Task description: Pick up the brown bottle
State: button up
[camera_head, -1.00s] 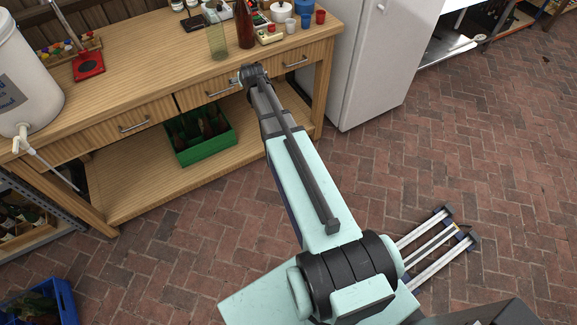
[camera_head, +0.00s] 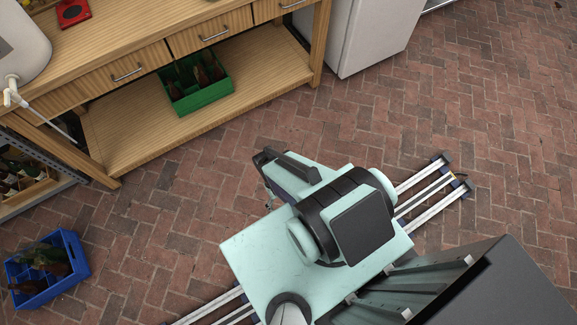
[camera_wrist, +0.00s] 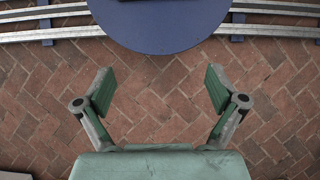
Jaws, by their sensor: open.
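Brown bottles (camera_head: 201,75) stand in a green crate (camera_head: 203,98) on the workbench's lower shelf in the head view. More dark bottles (camera_head: 45,262) are in a blue crate (camera_head: 48,292) on the floor at lower left. The bottle seen on the benchtop earlier is outside the head view now, so I cannot tell how it stands. My gripper (camera_wrist: 160,88) is open and empty in the wrist view, over bare brick floor, with no bottle near its fingers. In the head view my arm is folded near my base, away from the bench; the fingers are not clear there.
The wooden workbench (camera_head: 140,75) has drawers and an open lower shelf. A white dispenser (camera_head: 22,45) and a red item (camera_head: 72,12) are on it. A white fridge (camera_head: 370,35) stands beside it. A crate (camera_head: 25,195) with bottles is at far left. Brick floor (camera_head: 480,110) is open.

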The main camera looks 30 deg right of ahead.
jog(key=s, duration=0.3)
jog(key=shift+s+a+r+g, duration=0.1)
jog(key=shift+s+r+g, duration=0.05)
jog(key=shift+g, duration=0.25)
jog(key=c, duration=0.7)
jog(key=shift+o, duration=0.2)
